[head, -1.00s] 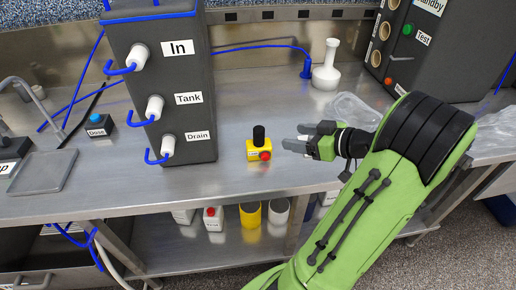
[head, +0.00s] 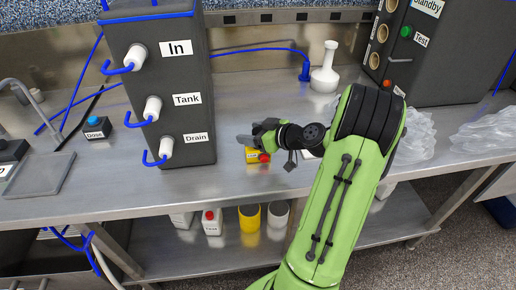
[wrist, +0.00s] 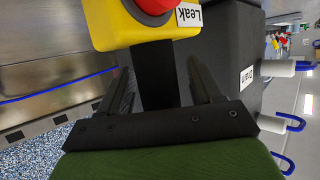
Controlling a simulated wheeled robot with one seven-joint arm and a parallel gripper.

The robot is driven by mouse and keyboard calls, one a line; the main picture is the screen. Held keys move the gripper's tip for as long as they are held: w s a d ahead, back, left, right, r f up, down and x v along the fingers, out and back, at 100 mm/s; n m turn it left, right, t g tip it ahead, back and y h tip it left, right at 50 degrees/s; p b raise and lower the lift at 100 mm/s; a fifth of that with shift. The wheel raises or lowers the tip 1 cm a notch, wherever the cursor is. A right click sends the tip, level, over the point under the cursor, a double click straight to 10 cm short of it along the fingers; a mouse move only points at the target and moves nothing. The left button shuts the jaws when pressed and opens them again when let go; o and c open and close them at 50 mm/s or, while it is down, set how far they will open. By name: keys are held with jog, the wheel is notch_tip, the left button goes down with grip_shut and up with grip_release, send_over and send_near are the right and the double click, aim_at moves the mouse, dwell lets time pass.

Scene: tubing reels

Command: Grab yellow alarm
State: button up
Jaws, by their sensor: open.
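The yellow alarm (head: 254,157), with a red button and a black upright post, stands on the steel bench just right of the tall dark tank box. In the wrist view the alarm (wrist: 118,28) shows a "Leak" label, and its black post (wrist: 155,72) lies between the two fingers. My gripper (head: 256,134) is at the post, above the yellow body, and hides most of the post in the head view. The fingers (wrist: 160,68) are open, with a gap visible on both sides of the post.
The tall dark box (head: 186,110) with white fittings and blue hooks stands close to the left. A white flask (head: 325,72) stands behind to the right. Clear plastic bags (head: 416,138) lie on the right of the bench. The bench front (head: 200,190) is clear.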

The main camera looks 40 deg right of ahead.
grip_shut()
dwell(0.3)
